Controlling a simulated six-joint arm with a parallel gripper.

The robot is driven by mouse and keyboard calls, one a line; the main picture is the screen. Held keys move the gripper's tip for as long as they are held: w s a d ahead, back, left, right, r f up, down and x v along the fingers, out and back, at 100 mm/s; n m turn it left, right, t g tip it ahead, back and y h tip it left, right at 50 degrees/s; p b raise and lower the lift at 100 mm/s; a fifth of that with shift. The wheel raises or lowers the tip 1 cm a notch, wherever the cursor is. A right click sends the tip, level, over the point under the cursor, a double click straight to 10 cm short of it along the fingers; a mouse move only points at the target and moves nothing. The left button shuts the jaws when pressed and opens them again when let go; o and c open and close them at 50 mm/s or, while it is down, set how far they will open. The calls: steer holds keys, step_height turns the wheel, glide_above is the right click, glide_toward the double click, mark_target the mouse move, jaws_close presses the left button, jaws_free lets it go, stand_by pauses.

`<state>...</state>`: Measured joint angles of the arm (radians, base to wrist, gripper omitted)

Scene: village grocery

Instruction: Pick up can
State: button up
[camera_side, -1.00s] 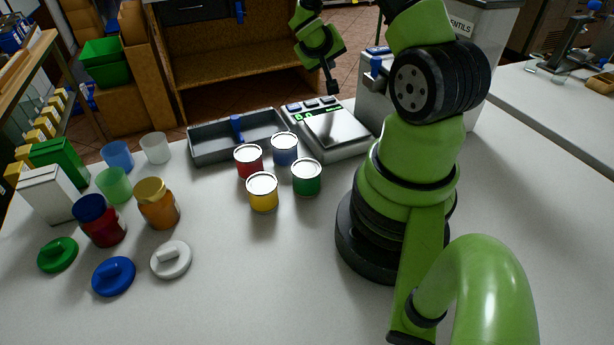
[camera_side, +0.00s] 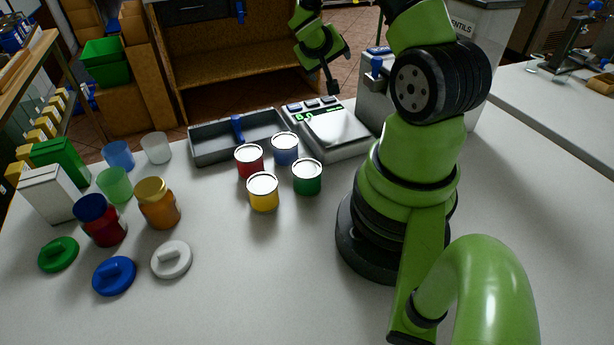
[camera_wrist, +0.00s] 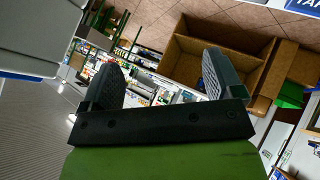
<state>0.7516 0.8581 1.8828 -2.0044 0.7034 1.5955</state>
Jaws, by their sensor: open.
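Four cans stand upright in a cluster on the white counter in the side view: a red can (camera_side: 249,164), a blue can (camera_side: 285,151), a yellow can (camera_side: 263,196) and a green can (camera_side: 307,180). The side view does not show which one the task means. My gripper (camera_side: 331,84) is high above the scale, behind and above the cans, and touches none of them. In the wrist view my gripper (camera_wrist: 165,85) has its two fingers wide apart with nothing between them. No can shows in the wrist view.
A grey tray (camera_side: 215,153) and a scale (camera_side: 330,148) stand behind the cans. Jars (camera_side: 159,209), cups (camera_side: 114,188), boxes (camera_side: 48,195) and loose lids (camera_side: 114,277) fill the left side. The counter in front of the cans is clear.

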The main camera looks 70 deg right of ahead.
steer(key=a+f+n+g+y, duration=0.15)
steer(key=a+n+y, duration=0.45)
steer(key=a, duration=1)
steer(key=n+g+y, duration=0.1)
steer(key=n+g, duration=0.1)
steer(key=n, duration=0.6)
glide_above(305, 168)
steer(key=w+a, duration=0.1)
steer(key=w, duration=0.1)
steer(key=shift+r, duration=0.25)
steer(key=shift+s+a+f+n, duration=0.1)
steer(key=shift+a+f+n, duration=0.1)
steer(key=shift+n, duration=0.2)
steer(key=x, duration=0.4)
steer(key=shift+w+x, duration=0.15)
steer(key=shift+x, duration=1.2)
steer(key=shift+w+x, duration=0.15)
steer(key=shift+x, duration=1.25)
steer(key=shift+f, duration=0.1)
steer(key=shift+c, duration=0.2)
steer(key=c, duration=1)
